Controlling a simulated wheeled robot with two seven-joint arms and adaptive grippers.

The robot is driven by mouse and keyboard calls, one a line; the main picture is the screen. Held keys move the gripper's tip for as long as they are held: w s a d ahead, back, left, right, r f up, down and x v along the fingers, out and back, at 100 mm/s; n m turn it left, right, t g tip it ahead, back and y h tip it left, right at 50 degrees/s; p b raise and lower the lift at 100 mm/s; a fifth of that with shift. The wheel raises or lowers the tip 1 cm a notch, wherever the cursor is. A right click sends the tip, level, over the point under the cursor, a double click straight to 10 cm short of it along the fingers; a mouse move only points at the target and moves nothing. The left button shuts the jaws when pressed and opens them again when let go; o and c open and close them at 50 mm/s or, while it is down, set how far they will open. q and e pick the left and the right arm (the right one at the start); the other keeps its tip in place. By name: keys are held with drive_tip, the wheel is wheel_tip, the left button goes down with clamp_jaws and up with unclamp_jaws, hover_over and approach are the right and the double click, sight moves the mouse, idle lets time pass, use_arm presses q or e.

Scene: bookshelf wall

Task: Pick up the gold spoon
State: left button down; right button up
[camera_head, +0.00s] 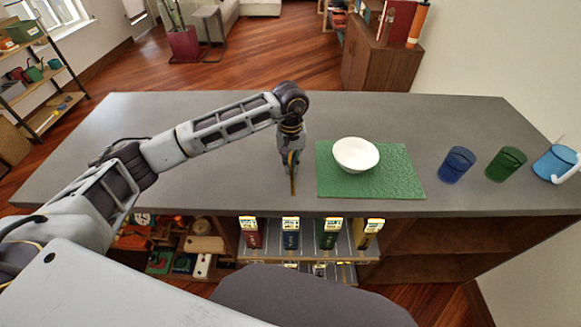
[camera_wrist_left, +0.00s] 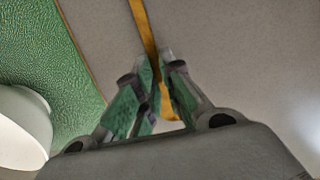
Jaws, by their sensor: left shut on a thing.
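The gold spoon (camera_wrist_left: 146,30) is a thin golden strip that passes between the fingers of my left gripper (camera_wrist_left: 158,80) in the left wrist view. The gripper is shut on it. In the head view, the left gripper (camera_head: 291,160) points down at the grey counter, left of the green mat. The spoon (camera_head: 293,186) shows there as a short golden line below the fingers. I cannot tell whether it touches the counter. My right gripper is not in view.
A white bowl (camera_head: 356,154) sits on the green mat (camera_head: 400,181), right of the left gripper. A blue cup (camera_head: 456,164), a green cup (camera_head: 505,164) and a light blue mug (camera_head: 555,163) stand farther right. The grey counter (camera_head: 220,180) is clear to the left.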

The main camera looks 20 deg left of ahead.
sight(291, 165)
use_arm(q)
drive_tip(key=shift+r, duration=0.15)
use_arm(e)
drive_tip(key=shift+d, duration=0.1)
use_arm(q)
wheel_tip(291, 165, up, 8)
drive_tip(key=shift+r+b, duration=0.15)
drive_tip(key=shift+b, duration=0.4)
drive_tip(key=shift+r, duration=0.7)
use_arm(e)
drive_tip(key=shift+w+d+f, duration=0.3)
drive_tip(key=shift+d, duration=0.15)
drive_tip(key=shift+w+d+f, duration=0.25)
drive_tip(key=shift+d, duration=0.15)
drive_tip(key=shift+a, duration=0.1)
